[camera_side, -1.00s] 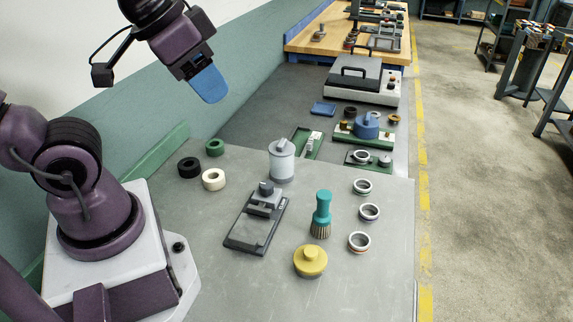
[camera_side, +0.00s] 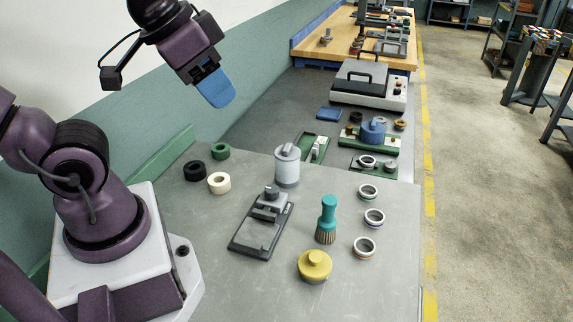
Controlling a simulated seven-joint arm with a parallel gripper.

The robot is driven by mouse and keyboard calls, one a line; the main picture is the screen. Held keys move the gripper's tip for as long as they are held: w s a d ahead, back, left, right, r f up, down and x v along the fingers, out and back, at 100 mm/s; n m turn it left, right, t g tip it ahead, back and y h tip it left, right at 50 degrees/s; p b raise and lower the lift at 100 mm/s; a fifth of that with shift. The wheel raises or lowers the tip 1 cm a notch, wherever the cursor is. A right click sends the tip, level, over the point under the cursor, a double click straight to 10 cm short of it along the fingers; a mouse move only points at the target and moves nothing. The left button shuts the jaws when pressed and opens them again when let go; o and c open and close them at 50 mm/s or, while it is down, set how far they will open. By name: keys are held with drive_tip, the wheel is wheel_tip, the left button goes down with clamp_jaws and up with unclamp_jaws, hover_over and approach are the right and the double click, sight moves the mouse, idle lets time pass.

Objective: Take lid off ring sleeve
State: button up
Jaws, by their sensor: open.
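A pale grey upright cylinder (camera_side: 287,170) stands near the back of the grey table. It looks like the ring sleeve, and a grey lid with a raised handle (camera_side: 287,151) sits on top of it. My gripper (camera_side: 216,90) hangs high in the air, to the upper left of the cylinder, with blue fingers pointing down and to the right. It is open, apart from everything and with nothing seen in it. One finger mostly hides the other from this side.
A dark clamp fixture (camera_side: 262,225), a teal brush (camera_side: 327,218) and a yellow knobbed disc (camera_side: 314,264) stand in front of the cylinder. Loose rings (camera_side: 219,183) lie to its left, metal rings (camera_side: 374,218) to the right. A blue-topped device (camera_side: 373,130) is behind.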

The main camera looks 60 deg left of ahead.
drive_tip(key=o, duration=1.1)
drive_tip(key=n+g, duration=0.6)
drive_tip(key=n, duration=0.3)
hover_over(287, 148)
wheel_tip(287, 148, down, 15)
wheel_tip(287, 148, down, 12)
drive_tip(key=shift+a+f, duration=0.1)
drive_tip(key=shift+f, duration=0.05)
